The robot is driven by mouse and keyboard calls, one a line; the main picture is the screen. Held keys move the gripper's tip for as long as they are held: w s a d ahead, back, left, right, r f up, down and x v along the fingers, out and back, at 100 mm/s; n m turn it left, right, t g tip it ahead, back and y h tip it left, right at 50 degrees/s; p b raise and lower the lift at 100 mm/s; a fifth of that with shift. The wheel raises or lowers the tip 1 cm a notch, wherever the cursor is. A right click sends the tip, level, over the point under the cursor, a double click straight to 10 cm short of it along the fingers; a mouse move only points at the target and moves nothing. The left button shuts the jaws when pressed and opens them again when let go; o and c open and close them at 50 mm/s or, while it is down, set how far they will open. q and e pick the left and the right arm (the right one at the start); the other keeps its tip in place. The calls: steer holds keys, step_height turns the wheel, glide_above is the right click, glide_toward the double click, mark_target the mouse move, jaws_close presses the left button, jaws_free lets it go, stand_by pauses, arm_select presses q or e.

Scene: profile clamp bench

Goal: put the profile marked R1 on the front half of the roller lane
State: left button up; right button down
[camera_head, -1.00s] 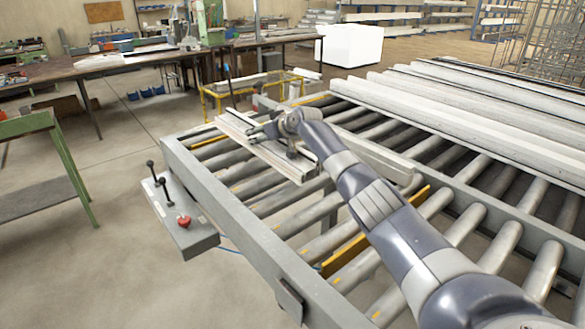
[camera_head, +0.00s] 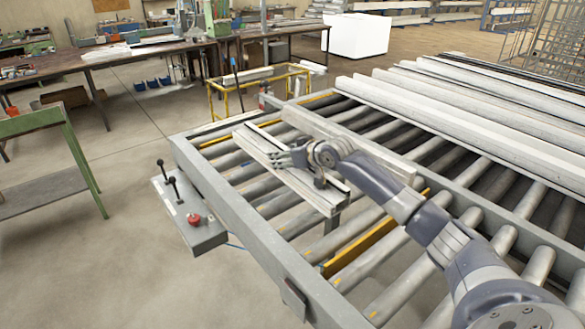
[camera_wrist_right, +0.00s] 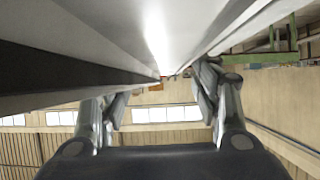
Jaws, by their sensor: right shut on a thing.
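My right gripper (camera_head: 303,158) is shut on a long pale profile (camera_head: 262,149), gripping it near its middle. The profile lies slanted over the roller lane (camera_head: 238,232), its near end towards the yellow bar. I cannot tell whether it touches the rollers. No R1 mark is readable on it. In the right wrist view, the profile (camera_wrist_right: 150,35) fills the upper part, with the fingers of the right gripper (camera_wrist_right: 158,100) on either side below. My left gripper is not in view.
A yellow bar (camera_head: 372,243) crosses the lane among the rollers. More long profiles (camera_head: 470,118) lie on the rollers at the right. A control box (camera_head: 192,232) with a red button and levers is at the lane's left side. Bare rollers show in front.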

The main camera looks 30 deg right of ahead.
mark_target(300, 173)
steer(key=shift+s+a+p, duration=0.2)
steer(key=shift+s+p, duration=0.45)
steer(key=shift+s, duration=1.25)
step_height(300, 173, down, 3)
steer(key=shift+r+p, duration=0.1)
steer(key=shift+p, duration=0.7)
steer(key=shift+w+f, duration=0.1)
steer(key=shift+f, duration=0.3)
steer(key=c, duration=0.5)
jaws_free()
steer(key=shift+f, duration=0.1)
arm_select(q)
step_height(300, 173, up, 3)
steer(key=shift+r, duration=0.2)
arm_select(e)
steer(key=shift+s+r, duration=0.2)
steer(key=shift+s, duration=0.4)
steer(key=b+v, duration=0.2)
steer(key=v, duration=0.7)
steer(key=shift+s+d+b, duration=0.1)
steer(key=shift+s+b, duration=0.05)
steer(key=shift+b, duration=0.2)
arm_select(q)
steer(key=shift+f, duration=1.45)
arm_select(e)
steer(key=shift+v, duration=0.9)
